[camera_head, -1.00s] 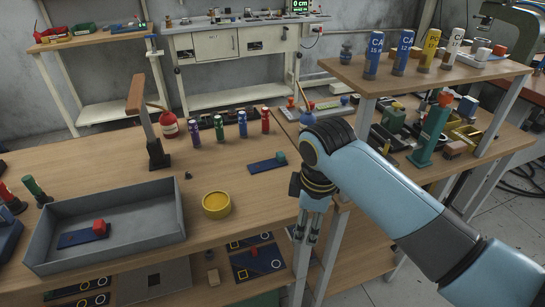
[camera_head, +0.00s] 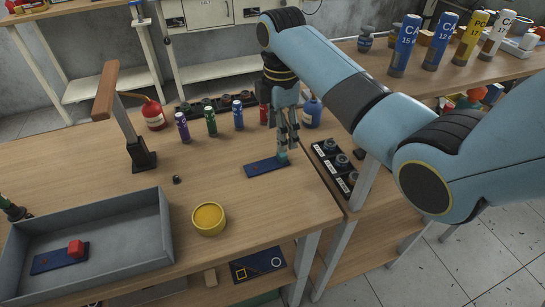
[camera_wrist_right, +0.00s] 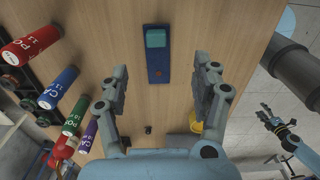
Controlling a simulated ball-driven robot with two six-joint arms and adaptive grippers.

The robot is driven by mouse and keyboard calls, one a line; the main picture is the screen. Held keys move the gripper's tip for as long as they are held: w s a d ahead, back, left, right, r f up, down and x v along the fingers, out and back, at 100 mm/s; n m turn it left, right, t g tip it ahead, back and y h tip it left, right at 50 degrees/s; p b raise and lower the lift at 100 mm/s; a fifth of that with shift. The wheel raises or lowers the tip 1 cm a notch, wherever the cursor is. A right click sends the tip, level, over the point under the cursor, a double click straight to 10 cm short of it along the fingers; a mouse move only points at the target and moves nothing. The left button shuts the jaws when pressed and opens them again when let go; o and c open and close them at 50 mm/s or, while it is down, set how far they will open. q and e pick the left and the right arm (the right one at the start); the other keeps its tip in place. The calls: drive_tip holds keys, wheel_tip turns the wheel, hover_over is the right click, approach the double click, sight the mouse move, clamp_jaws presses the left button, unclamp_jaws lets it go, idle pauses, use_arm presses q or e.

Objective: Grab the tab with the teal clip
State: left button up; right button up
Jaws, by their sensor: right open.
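The tab with the teal clip is a flat dark blue plate (camera_head: 266,167) lying on the wooden table, with a teal block (camera_head: 283,158) at its right end. In the right wrist view the tab (camera_wrist_right: 157,67) lies between the finger lines, its teal clip (camera_wrist_right: 155,38) beyond them. My right gripper (camera_head: 288,147) points down over the clip end. Its fingers are open and empty (camera_wrist_right: 162,68), one on each side of the tab. My left gripper (camera_wrist_right: 271,117) seems to show small at the right of the wrist view, its jaw state unclear.
A grey tray (camera_head: 162,225) holds another blue tab with a red clip (camera_head: 76,247). A yellow tin (camera_head: 208,219) stands left of the teal-clip tab. Several coloured cylinders (camera_head: 210,121) and a blue bottle (camera_head: 312,111) stand behind. A labelled black rack (camera_head: 335,168) is to the right.

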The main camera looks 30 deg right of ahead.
sight(279, 155)
drive_tip(key=f, duration=0.8)
drive_tip(key=shift+w+d+f, duration=0.1)
drive_tip(key=shift+w, duration=0.1)
drive_tip(key=shift+c, duration=0.5)
drive_tip(key=shift+s, duration=0.1)
clamp_jaws()
